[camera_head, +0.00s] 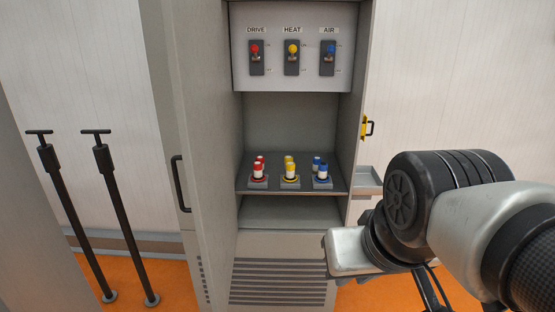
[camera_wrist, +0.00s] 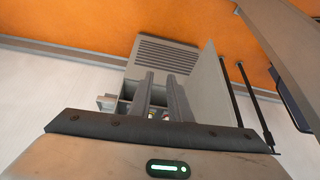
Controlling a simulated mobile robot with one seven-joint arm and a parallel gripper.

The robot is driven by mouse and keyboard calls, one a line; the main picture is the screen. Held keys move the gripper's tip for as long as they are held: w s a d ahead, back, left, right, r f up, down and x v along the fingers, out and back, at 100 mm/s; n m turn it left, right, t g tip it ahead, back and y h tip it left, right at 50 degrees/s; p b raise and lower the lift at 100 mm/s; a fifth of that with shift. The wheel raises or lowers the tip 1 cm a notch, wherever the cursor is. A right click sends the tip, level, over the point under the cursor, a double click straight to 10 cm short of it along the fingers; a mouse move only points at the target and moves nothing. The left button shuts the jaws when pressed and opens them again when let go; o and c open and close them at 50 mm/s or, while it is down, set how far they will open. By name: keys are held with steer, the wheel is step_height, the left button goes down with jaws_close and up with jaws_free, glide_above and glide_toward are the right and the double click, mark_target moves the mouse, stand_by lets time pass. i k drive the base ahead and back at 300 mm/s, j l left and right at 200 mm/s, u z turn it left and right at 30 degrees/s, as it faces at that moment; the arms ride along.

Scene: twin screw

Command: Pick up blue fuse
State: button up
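The blue fuses (camera_head: 322,172) stand upright at the right of the shelf in the open cabinet. They have blue tops and white bodies, one behind the other, with a grey block at the front one. In the wrist view my gripper (camera_wrist: 159,76) shows two dark fingers with a gap between them and nothing held. The gripper is apart from the fuses; in the head view my arm is to the right of the cabinet and mostly hides the gripper. No blue fuse can be made out in the wrist view.
Red fuses (camera_head: 258,171) and yellow fuses (camera_head: 290,171) share the shelf (camera_head: 274,186) with the blue ones. A switch panel (camera_head: 291,72) is above. The cabinet door (camera_head: 200,150) stands open at left. Two black T-handled rods (camera_head: 120,216) stand farther left.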

mark_target(323, 168)
steer(key=i+l, duration=0.3)
steer(key=i, duration=0.15)
steer(key=i+l, duration=0.3)
steer(key=i, duration=0.15)
steer(key=i+l+z, duration=0.1)
steer(key=i+l, duration=0.5)
steer(key=i, duration=0.35)
